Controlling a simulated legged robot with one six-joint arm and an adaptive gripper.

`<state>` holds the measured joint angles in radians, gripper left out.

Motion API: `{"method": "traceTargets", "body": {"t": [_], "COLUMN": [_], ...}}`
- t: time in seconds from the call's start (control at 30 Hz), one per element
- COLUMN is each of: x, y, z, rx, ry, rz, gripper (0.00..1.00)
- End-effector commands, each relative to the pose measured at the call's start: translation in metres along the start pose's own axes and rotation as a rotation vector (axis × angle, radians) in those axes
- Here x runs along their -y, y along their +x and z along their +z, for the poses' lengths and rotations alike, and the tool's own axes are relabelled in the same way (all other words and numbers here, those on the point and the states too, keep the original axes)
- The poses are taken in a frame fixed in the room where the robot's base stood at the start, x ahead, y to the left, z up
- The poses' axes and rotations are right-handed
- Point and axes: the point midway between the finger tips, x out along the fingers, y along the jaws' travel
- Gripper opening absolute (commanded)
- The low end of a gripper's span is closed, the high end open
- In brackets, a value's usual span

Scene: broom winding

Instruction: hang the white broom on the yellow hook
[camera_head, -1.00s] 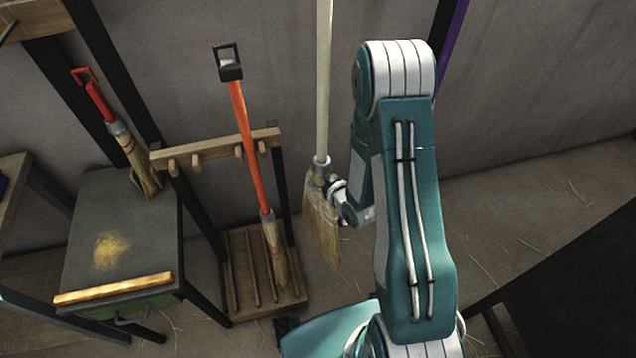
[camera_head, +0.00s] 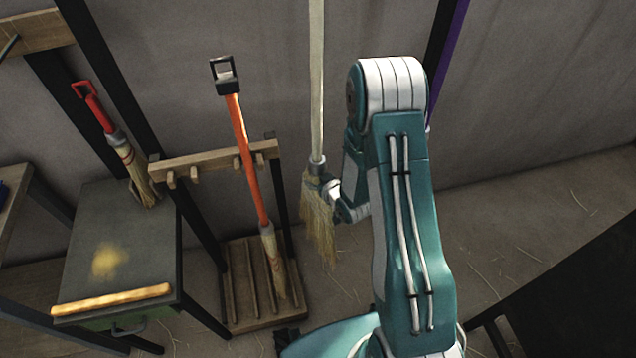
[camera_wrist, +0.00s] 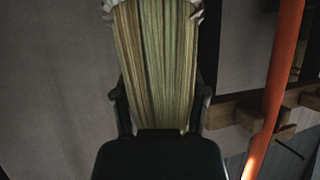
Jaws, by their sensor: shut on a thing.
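The white broom stands nearly upright in the head view, its pale handle (camera_head: 316,90) running off the top edge. Its straw bristles (camera_head: 320,225) hang down beside the rack. My gripper (camera_head: 328,188) is shut on this broom just below the grey collar, at the top of the bristles. In the wrist view the straw (camera_wrist: 155,60) fills the middle, between the dark fingers of my gripper (camera_wrist: 158,100). The broom's upper end is out of view. I cannot make out a yellow hook in either view.
An orange-handled broom (camera_head: 246,150) leans on a wooden rack (camera_head: 205,160) with pegs, left of the white broom. A purple pole (camera_head: 447,60) is at right. A dark surface (camera_head: 580,270) fills the lower right.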

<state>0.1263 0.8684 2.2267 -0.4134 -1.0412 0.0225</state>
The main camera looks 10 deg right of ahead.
Motion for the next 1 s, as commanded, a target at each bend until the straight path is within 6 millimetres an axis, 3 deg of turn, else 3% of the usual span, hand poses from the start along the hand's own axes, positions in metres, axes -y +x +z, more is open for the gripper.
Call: {"method": "traceTargets", "body": {"t": [1.0], "x": [-0.012], "y": [0.042], "z": [-0.016], "rx": [-0.003], "ry": [0.000], "rz": [0.000], "gripper": [0.00]}}
